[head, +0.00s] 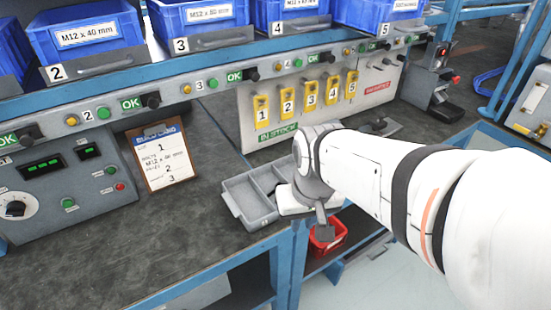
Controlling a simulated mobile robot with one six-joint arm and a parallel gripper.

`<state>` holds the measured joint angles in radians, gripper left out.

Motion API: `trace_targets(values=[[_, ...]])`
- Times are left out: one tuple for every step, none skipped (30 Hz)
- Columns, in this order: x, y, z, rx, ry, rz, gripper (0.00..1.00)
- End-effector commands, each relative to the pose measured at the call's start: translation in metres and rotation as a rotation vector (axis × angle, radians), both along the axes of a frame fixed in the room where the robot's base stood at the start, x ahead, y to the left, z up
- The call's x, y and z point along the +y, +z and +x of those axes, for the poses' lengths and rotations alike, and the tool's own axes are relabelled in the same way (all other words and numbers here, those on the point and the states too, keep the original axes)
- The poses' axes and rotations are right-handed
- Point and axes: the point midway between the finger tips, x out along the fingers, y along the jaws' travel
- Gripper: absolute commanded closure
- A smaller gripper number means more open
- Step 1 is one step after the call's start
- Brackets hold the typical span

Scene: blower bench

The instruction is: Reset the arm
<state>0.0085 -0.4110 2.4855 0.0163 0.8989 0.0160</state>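My arm reaches in from the right of the head view over the front edge of the bench. My gripper (322,228) hangs at the arm's end, pointing down, by the right end of a grey compartment tray (246,203). It is small and seen from behind, so I cannot tell whether its fingers are open or shut. I see nothing clearly held in it. The arm's wrist hides part of the tray's right side.
Blue bins (88,30) stand on a shelf above a rail of buttons. Yellow numbered tags (286,102) hang on a grey panel. A clipboard (160,155) leans by a control box (62,175). A red bin (328,236) sits below the bench. The front-left bench top (130,248) is clear.

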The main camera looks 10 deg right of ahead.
Motion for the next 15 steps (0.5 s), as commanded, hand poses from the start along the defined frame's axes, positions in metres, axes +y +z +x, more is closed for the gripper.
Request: trace_targets(values=[[-0.001, -0.001, -0.004, -0.002, 0.022, -0.013, 0.83], [-0.001, -0.001, -0.005, -0.003, 0.03, -0.017, 0.83], [-0.001, -0.001, -0.006, -0.002, 0.036, -0.02, 0.83], [-0.001, -0.001, -0.006, -0.002, 0.037, -0.021, 0.83], [-0.001, -0.001, -0.005, -0.002, 0.036, -0.02, 0.83], [-0.001, -0.001, -0.005, -0.002, 0.035, -0.02, 0.83], [-0.001, -0.001, -0.005, -0.002, 0.034, -0.02, 0.83], [-0.001, -0.001, -0.005, -0.002, 0.034, -0.019, 0.83], [-0.001, -0.001, -0.005, -0.002, 0.033, -0.019, 0.83], [-0.001, -0.001, -0.005, -0.002, 0.033, -0.019, 0.83], [-0.001, 0.0, -0.005, -0.002, 0.032, -0.019, 0.83], [-0.001, 0.003, -0.005, -0.003, 0.032, -0.019, 0.83], [-0.001, 0.005, -0.005, -0.004, 0.032, -0.019, 0.83], [-0.001, 0.008, -0.005, -0.005, 0.032, -0.019, 0.83], [-0.001, 0.014, -0.005, -0.006, 0.032, -0.018, 0.83]])
